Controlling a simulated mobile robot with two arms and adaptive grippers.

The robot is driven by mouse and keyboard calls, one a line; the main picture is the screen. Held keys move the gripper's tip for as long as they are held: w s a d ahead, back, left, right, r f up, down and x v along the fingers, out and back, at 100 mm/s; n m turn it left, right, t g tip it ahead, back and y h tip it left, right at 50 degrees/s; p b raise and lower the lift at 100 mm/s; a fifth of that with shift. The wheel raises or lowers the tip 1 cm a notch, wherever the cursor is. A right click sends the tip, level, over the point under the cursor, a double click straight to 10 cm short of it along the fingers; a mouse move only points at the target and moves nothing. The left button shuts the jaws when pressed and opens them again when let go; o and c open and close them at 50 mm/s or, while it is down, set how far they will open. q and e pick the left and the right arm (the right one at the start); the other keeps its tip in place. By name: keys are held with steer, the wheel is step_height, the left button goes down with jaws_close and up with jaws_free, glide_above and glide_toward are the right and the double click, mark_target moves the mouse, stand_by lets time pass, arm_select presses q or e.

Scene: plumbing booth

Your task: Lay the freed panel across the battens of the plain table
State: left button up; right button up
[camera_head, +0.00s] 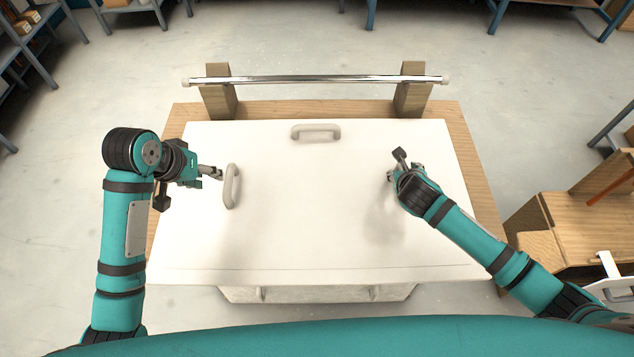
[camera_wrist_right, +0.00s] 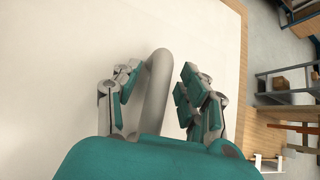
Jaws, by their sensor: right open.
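The white panel (camera_head: 300,225) lies flat over a wooden table (camera_head: 470,150) and covers most of its top. It has a left handle (camera_head: 231,186) and a back handle (camera_head: 316,133). My left gripper (camera_head: 219,172) is just left of the left handle; whether its fingers are apart is unclear. My right gripper (camera_head: 391,175) is over the panel's right part. In the right wrist view it is open (camera_wrist_right: 150,95), with a pale right handle (camera_wrist_right: 158,75) between its fingers, nearer the left finger. That handle is hidden in the head view. I see no battens.
A chrome bar (camera_head: 315,80) rests on two wooden blocks (camera_head: 217,92) behind the panel. A pale box-like body (camera_head: 318,294) shows below its front edge. A wooden bench (camera_head: 560,225) stands at right. Shelving (camera_head: 30,50) stands back left. Grey floor is open at left.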

steer(key=shift+s+r, duration=0.15)
steer(key=v, duration=1.1)
steer(key=shift+s+a+r, duration=0.15)
steer(key=shift+s+r, duration=0.05)
steer(key=shift+s+f, duration=0.1)
